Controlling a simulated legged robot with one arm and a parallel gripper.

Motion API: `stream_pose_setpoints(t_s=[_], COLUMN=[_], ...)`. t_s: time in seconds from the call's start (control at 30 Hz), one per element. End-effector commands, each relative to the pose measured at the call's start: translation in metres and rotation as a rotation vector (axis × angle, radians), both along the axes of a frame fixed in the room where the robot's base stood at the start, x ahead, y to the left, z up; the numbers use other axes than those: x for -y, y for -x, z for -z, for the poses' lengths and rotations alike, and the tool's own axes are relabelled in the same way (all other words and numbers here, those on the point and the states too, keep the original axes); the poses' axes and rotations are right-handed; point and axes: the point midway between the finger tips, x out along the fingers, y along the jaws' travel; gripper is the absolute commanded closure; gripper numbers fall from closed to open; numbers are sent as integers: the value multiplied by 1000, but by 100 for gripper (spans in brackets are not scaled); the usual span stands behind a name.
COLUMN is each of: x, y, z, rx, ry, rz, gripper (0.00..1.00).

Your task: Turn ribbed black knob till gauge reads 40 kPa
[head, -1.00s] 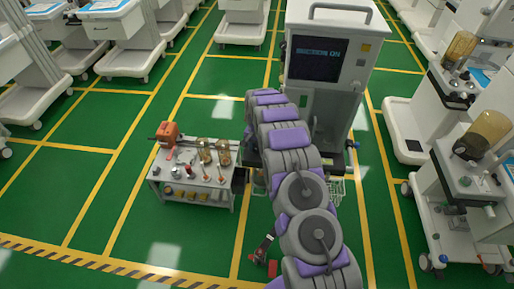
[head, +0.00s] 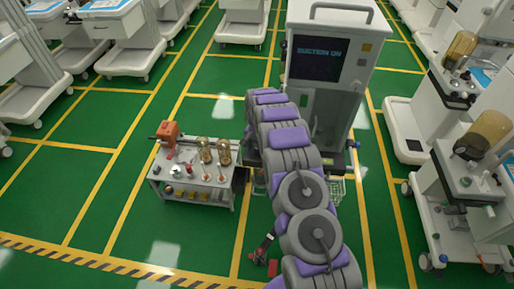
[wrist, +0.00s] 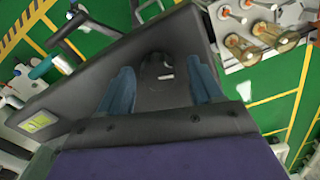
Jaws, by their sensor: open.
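In the wrist view, my gripper (wrist: 160,72) is open, with one bluish finger on each side of a dark rounded knob (wrist: 157,64). The knob sits on a dark, shaded panel (wrist: 80,92) and has a small pale mark. I cannot make out its ribs or whether the fingers touch it. In the head view, my arm covers the lower front of the white suction machine (head: 333,85), hiding my gripper and the knob there. The machine's screen (head: 320,58) reads "SUCTION ON". No gauge can be read in either view.
A small white cart (head: 195,180) with amber jars (head: 223,152) and an orange tool (head: 168,133) stands just left of the arm. White carts (head: 465,185) line the right side. Green floor (head: 120,215) is clear in the left foreground.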

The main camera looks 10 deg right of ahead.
Motion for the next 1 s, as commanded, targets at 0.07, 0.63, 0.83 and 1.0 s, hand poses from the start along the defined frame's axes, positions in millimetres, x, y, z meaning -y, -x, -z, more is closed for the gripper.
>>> stream_pose_setpoints(t_s=[0.07, 0.63, 0.83, 1.0], x=[0, 0, -1, -1], y=[0, -2, -1, -1], z=[0, -98, -138, -162], rx=[0, 6, 2, 1], ry=[0, 1, 0, 1], rz=[0, 0, 0, 0], gripper=[35, 35, 35, 35])
